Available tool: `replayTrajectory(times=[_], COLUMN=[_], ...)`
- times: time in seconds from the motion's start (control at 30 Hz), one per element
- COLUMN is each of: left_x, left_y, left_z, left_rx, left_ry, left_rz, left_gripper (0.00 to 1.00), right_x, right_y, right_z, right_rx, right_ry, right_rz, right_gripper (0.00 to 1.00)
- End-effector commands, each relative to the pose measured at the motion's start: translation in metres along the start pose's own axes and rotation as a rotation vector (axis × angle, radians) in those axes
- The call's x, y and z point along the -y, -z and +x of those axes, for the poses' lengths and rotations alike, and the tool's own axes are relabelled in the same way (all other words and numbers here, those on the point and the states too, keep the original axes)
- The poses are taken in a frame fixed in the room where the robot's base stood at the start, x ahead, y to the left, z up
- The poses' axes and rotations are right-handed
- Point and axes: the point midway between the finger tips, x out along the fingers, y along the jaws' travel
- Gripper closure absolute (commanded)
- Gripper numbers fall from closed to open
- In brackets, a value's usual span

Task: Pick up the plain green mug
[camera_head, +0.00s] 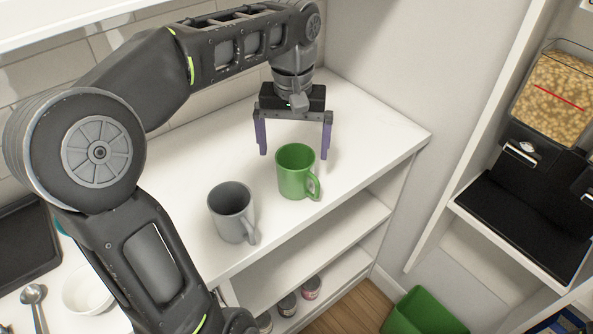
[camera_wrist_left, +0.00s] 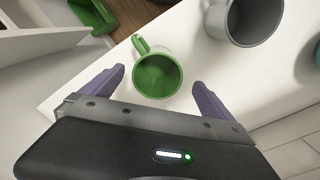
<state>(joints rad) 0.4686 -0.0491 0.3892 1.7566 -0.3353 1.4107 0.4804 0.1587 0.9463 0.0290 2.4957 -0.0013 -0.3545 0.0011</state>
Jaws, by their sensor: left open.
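The plain green mug (camera_head: 294,174) stands upright on the white counter, its handle toward the front right in the head view. In the left wrist view the green mug (camera_wrist_left: 158,74) shows from above, just beyond the fingertips and between their lines. My left gripper (camera_head: 294,152) is open and empty, its purple fingers pointing down just behind the mug in the head view. In the left wrist view the left gripper (camera_wrist_left: 158,75) has its fingers spread wide, apart from the mug. My right gripper is not in view.
A grey mug (camera_head: 232,213) stands on the counter to the left and nearer than the green one. The white counter (camera_head: 350,120) is clear right of the green mug up to its edge. A white bowl (camera_head: 88,291) and a spoon (camera_head: 34,296) lie far left. A green bin (camera_head: 424,313) stands below.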

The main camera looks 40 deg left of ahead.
Motion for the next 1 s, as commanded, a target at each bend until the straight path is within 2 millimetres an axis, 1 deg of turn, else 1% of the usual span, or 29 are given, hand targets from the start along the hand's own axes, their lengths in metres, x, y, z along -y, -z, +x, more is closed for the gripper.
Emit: replayTrajectory(times=[0.13, 0.33, 0.63, 0.73, 0.87, 1.0], left_x=[0.000, 0.000, -0.001, -0.001, -0.002, -0.003], left_y=[0.000, 0.000, 0.000, 0.000, 0.000, 0.001], left_z=[0.005, 0.026, 0.026, 0.030, 0.046, 0.067], left_rx=[0.001, 0.002, 0.000, 0.001, 0.005, 0.005], left_ry=[0.000, 0.001, 0.000, 0.000, 0.001, 0.000], left_rz=[0.000, 0.000, 0.001, 0.001, 0.001, -0.001], left_gripper=[0.01, 0.01, 0.01, 0.01, 0.01, 0.01], right_x=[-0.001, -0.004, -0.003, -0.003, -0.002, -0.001], right_y=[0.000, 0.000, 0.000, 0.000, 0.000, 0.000], right_z=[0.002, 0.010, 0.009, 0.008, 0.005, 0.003], right_rx=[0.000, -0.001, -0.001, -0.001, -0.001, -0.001], right_ry=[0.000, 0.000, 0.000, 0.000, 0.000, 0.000], right_rz=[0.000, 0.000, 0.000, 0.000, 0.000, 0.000], right_gripper=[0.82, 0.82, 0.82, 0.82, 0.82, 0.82])
